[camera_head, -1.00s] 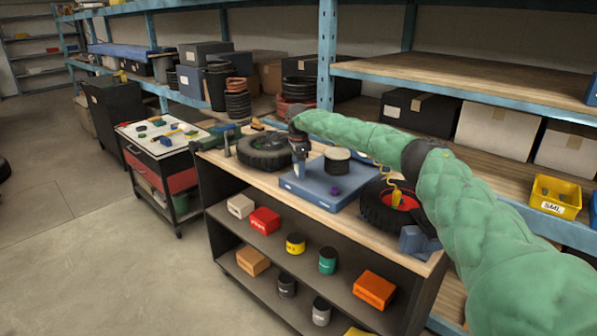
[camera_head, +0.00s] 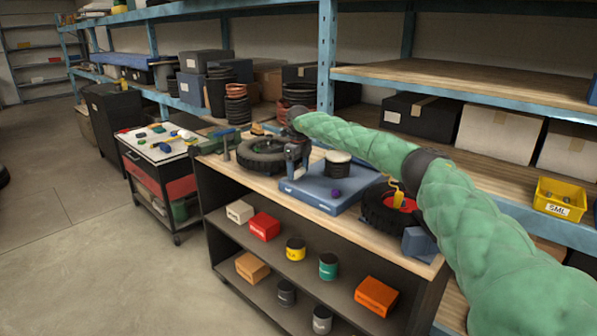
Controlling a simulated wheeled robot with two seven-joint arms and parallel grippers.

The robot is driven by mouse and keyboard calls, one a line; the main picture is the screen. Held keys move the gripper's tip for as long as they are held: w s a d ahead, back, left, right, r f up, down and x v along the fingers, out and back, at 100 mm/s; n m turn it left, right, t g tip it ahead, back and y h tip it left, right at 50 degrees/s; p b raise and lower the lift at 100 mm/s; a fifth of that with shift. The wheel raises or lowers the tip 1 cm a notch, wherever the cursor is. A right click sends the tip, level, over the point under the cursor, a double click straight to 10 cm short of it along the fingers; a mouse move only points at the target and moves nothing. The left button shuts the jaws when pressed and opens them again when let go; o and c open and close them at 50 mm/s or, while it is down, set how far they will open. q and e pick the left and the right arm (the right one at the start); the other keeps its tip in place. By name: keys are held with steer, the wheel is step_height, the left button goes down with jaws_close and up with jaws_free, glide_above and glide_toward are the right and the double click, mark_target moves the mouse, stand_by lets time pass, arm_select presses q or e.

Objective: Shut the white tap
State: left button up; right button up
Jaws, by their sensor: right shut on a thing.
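My right gripper (camera_head: 294,165) reaches from the right over the workbench to the back left part of a blue flat box (camera_head: 318,196). The small white tap (camera_head: 299,173) shows there, mostly hidden by the gripper. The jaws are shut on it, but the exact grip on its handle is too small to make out. My left gripper is out of view.
A tyre (camera_head: 258,155) lies left of the blue box. A tyre with a red hub (camera_head: 392,207) lies right, under my forearm. Blue shelving (camera_head: 327,60) stands behind.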

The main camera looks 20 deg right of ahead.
mark_target(298, 170)
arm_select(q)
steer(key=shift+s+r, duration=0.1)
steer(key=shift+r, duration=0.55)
arm_select(e)
steer(key=shift+w+r+m, duration=0.1)
steer(key=shift+r+m, duration=0.05)
steer(key=shift+m, duration=0.55)
steer(key=o, duration=0.8)
steer(key=shift+o, duration=0.9)
steer(key=shift+r+b, duration=0.35)
step_height(298, 170, up, 6)
steer(key=shift+f+b, duration=0.25)
steer(key=shift+b, duration=0.55)
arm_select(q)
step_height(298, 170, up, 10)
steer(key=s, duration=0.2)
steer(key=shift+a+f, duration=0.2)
arm_select(e)
steer(key=shift+r, duration=0.7)
